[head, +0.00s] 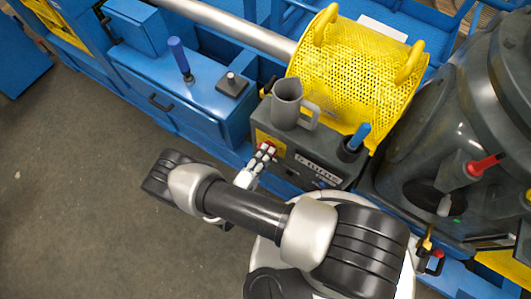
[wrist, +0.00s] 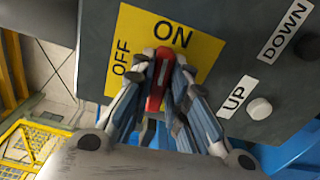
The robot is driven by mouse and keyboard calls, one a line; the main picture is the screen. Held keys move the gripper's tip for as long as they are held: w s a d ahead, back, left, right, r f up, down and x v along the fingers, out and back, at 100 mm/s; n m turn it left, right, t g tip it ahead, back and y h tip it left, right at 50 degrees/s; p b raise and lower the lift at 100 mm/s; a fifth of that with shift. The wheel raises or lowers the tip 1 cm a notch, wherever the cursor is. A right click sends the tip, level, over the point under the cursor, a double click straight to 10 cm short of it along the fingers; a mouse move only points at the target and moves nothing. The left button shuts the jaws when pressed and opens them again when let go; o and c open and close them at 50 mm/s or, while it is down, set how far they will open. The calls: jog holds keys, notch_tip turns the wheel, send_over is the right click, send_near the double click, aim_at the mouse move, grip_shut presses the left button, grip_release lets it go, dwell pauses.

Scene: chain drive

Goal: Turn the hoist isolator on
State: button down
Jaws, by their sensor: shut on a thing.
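The hoist isolator is a red handle (wrist: 158,80) on a yellow plate (wrist: 205,50) marked OFF and ON, on the front of a dark grey box (head: 315,137). In the wrist view my gripper (wrist: 163,68) is shut on the red handle, one finger on each side. The handle's upper end points near the ON label, tilted slightly from the picture's vertical. In the head view my gripper (head: 267,150) reaches the yellow plate on the box's front. The fingers hide part of the handle and the lower plate.
Right of the plate are a white button (wrist: 259,108) and labels UP and DOWN. A yellow perforated guard (head: 345,75) stands behind. The floor (head: 80,170) at left is clear.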

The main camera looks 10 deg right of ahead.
jog(key=shift+m, duration=0.5)
jog(key=shift+f, duration=0.1)
jog(key=c, duration=1.6)
grip_release()
jog(key=shift+o, duration=0.2)
jog(key=v, duration=1.2)
